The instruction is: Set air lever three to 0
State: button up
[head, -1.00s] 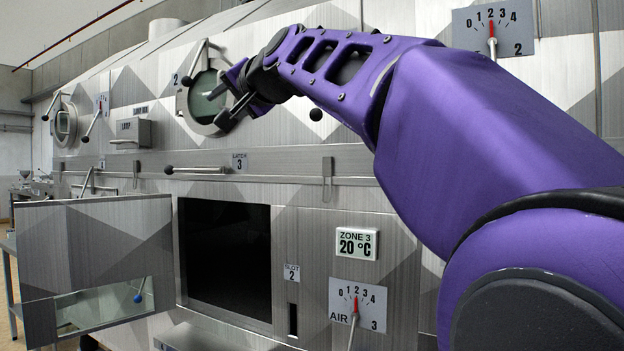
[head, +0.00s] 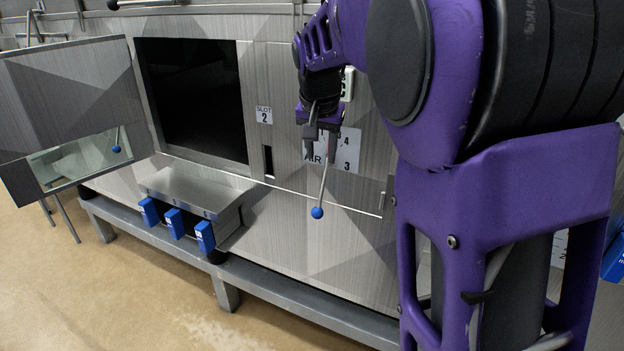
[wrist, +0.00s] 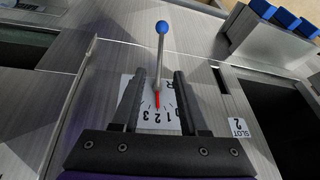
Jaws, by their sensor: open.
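Air lever three (head: 317,212) is a thin metal rod with a blue ball end, hanging down from its dial plate (head: 349,150). In the wrist view, the lever (wrist: 162,27) has a red pointer, which points near 2 on the dial (wrist: 133,95). My gripper (head: 321,152) is open in front of the dial. In the wrist view its fingers (wrist: 159,75) lie on either side of the lever rod, with a gap on both sides. The blue ball is beyond the fingertips. My gripper hides part of the dial in the head view.
An open door (head: 70,100) with a window stands at the left, beside a dark opening (head: 192,95). A steel ledge (head: 190,190) with several blue handles (head: 174,223) juts out below it. The slot 2 label (head: 264,115) is left of the dial. The panel below the lever is clear.

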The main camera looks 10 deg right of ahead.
aim_at(321, 191)
jog(key=b+x, duration=0.1)
jog(key=x, duration=1.5)
jog(key=shift+b, duration=0.35)
grip_shut()
dwell(0.5)
